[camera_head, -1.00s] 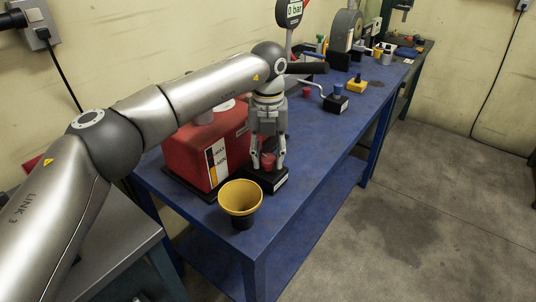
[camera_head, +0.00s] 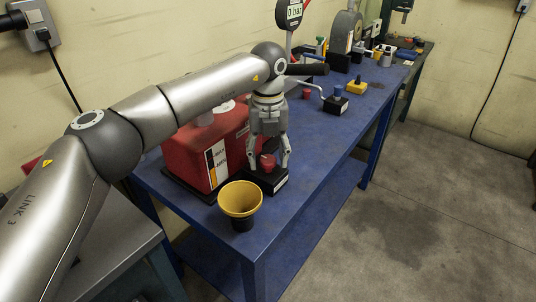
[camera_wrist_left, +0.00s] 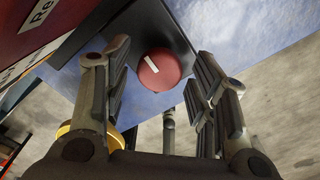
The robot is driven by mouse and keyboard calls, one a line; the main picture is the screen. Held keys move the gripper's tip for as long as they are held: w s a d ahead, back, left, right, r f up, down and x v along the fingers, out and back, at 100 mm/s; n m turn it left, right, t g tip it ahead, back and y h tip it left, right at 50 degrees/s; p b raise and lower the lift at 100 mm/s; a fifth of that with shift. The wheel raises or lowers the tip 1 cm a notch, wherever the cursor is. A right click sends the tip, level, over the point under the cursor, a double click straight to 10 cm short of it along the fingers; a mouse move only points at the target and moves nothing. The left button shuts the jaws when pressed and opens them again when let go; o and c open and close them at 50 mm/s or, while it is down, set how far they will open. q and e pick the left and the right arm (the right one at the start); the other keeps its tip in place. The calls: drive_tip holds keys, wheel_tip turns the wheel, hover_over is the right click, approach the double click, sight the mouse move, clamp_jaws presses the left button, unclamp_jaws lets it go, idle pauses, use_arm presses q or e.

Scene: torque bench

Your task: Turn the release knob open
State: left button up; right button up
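The release knob is a round red knob (camera_head: 267,161) on a black base block (camera_head: 266,182) near the front of the blue bench. In the left wrist view the knob (camera_wrist_left: 160,75) shows a white line across its top, tilted slightly. My left gripper (camera_head: 269,167) points down over the knob, its fingers spread to either side. In the left wrist view my left gripper (camera_wrist_left: 161,62) is open, with gaps between the fingers and the knob. My right gripper is in neither view.
A red tank (camera_head: 196,160) stands just left of the knob. A yellow funnel-like cup (camera_head: 240,198) stands in front, near the bench edge. A gauge (camera_head: 290,13) reads 0 bar.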

sight(268, 158)
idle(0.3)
use_arm(q)
wheel_tip(268, 158, up, 12)
idle(0.4)
